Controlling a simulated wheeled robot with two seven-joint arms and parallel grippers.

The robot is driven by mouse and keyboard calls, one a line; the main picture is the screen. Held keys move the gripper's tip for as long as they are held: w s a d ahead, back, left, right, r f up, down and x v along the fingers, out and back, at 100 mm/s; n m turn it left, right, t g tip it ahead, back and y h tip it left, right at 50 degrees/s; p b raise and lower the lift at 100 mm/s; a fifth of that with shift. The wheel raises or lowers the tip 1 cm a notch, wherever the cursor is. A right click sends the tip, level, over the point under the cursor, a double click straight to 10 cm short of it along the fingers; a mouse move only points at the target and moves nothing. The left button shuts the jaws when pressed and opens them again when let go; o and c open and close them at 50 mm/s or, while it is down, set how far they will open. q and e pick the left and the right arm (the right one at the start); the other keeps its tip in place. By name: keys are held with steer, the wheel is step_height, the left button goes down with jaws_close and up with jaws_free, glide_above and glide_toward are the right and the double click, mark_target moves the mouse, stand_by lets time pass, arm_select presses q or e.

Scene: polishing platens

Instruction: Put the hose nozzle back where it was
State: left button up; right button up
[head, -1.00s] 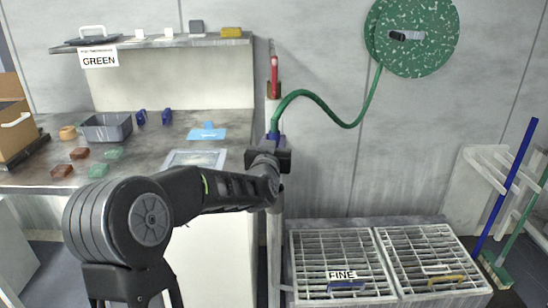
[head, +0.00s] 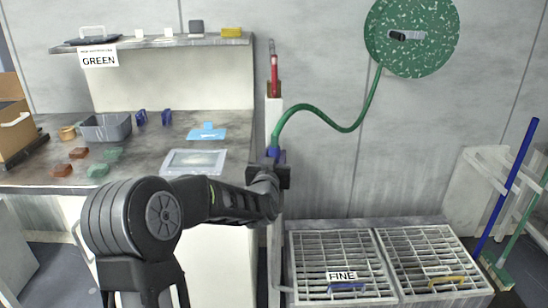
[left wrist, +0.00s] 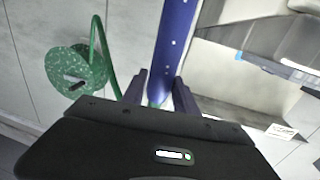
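The hose nozzle is blue, with a green hose (head: 320,122) running from it to the green speckled reel (head: 440,30) on the wall. In the head view the nozzle (head: 277,154) shows just above my left gripper (head: 270,172), in front of the white post (head: 271,125). In the left wrist view the blue nozzle (left wrist: 174,45) passes between the two fingers of my left gripper (left wrist: 160,94), which is shut on it. The nozzle's lower part is hidden by the gripper in the head view. My right gripper is not in view.
A red tool (head: 274,75) stands on top of the white post. The workbench (head: 45,178) with a grey tub (head: 107,128) is to the left. Grated white platforms (head: 345,262) lie low to the right. A blue-handled broom (head: 510,180) leans at far right.

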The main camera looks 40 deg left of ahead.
arm_select(q)
steer(key=o, duration=0.3)
steer(key=shift+o, duration=0.2)
steer(key=shift+r, duration=0.1)
steer(key=shift+r+p, duration=0.2)
steer(key=shift+p, duration=0.1)
steer(key=v, duration=1.2)
steer(key=shift+f+b, duration=0.15)
steer(key=shift+b, duration=0.3)
